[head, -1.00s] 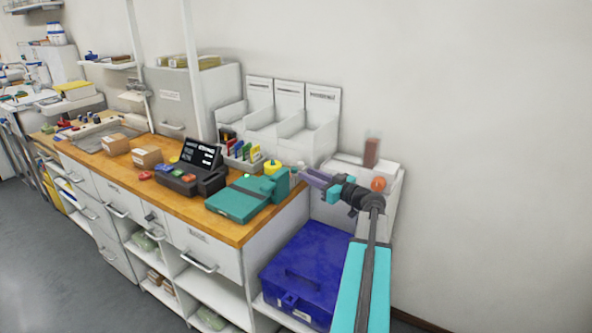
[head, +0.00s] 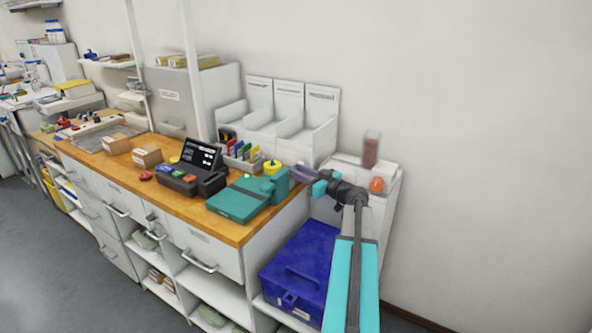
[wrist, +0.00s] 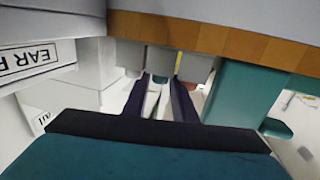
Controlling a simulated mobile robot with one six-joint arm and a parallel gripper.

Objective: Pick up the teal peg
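I cannot make out a teal peg for certain in either view. A small teal piece (wrist: 276,128) shows at the right of the wrist view; I cannot tell what it is. My gripper (head: 299,172) is just right of the teal device on the counter in the head view. In the wrist view my gripper's two dark fingers (wrist: 159,100) stand apart, with pale shapes visible between and beyond them. I see nothing clearly held.
The teal device (head: 240,199) sits at the right end of the wooden counter (head: 228,231). A dark terminal (head: 190,181) and a yellow round item (head: 272,167) are near it. White bins (head: 312,140) stand behind; a blue case (head: 301,262) is below.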

